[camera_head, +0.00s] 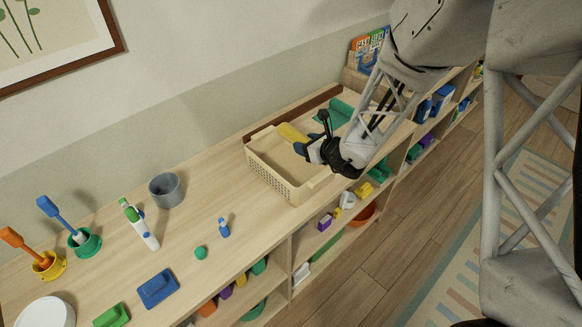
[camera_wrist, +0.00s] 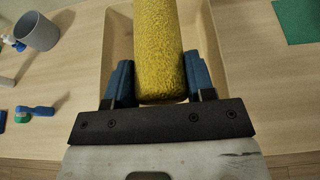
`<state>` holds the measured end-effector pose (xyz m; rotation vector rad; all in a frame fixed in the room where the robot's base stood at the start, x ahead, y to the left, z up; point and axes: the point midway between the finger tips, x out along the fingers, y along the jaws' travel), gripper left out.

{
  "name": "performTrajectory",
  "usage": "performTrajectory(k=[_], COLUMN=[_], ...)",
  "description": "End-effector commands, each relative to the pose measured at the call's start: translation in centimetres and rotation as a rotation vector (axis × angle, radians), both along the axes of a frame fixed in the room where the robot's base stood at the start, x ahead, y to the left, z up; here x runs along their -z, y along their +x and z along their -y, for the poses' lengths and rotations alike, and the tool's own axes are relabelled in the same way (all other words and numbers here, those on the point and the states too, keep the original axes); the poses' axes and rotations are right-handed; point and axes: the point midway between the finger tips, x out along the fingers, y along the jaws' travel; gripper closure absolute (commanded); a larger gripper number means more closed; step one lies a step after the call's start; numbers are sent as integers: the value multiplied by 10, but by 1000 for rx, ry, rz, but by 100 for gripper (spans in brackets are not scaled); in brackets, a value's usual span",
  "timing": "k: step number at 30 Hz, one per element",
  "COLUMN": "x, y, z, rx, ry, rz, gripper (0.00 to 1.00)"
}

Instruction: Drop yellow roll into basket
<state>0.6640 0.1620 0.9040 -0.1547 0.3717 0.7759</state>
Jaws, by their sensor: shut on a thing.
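The yellow roll (camera_wrist: 158,50) is held between the two blue fingers of my gripper (camera_wrist: 160,88) in the wrist view. In the head view the yellow roll (camera_head: 291,133) shows at the tips of my gripper (camera_head: 308,147), over the basket. The beige basket (camera_head: 272,178) stands on the wooden shelf top, with its perforated wall facing the front. In the wrist view the basket rim (camera_wrist: 228,72) shows behind and below the roll. The roll's height above the basket floor is hard to tell.
A grey cup (camera_head: 167,190) stands left of the basket. A green mat (camera_head: 341,112) lies beyond the basket. Open shelves sit below the front edge.

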Motion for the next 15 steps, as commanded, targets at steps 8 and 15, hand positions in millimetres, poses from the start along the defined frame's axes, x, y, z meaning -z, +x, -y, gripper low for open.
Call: performTrajectory(k=[8, 15], x=[0, 0], y=[0, 0], z=[0, 0], rx=[0, 0], ry=[0, 0], rz=[0, 0], gripper=[21, 21])
